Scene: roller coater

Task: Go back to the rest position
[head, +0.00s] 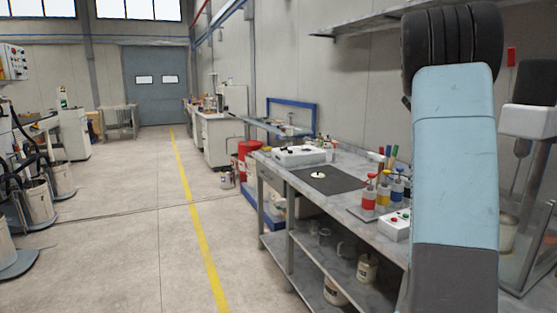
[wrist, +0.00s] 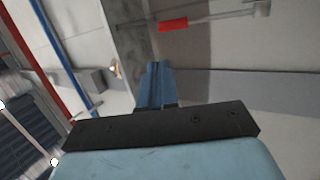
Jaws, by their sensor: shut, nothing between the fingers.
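My gripper (wrist: 153,68) shows in the wrist view with its blue fingers together and nothing between them. It points toward a grey wall surface and touches nothing that I can see. In the head view my raised light-blue arm fills the right side in front of the workbench; the gripper's fingers are not visible there.
A grey workbench (head: 345,200) stands at the right with a dark mat (head: 330,180), red, yellow and blue pump bottles (head: 369,190) and a white button box (head: 395,225). A wall shelf (head: 375,22) is above. The floor along the yellow line (head: 195,210) is clear.

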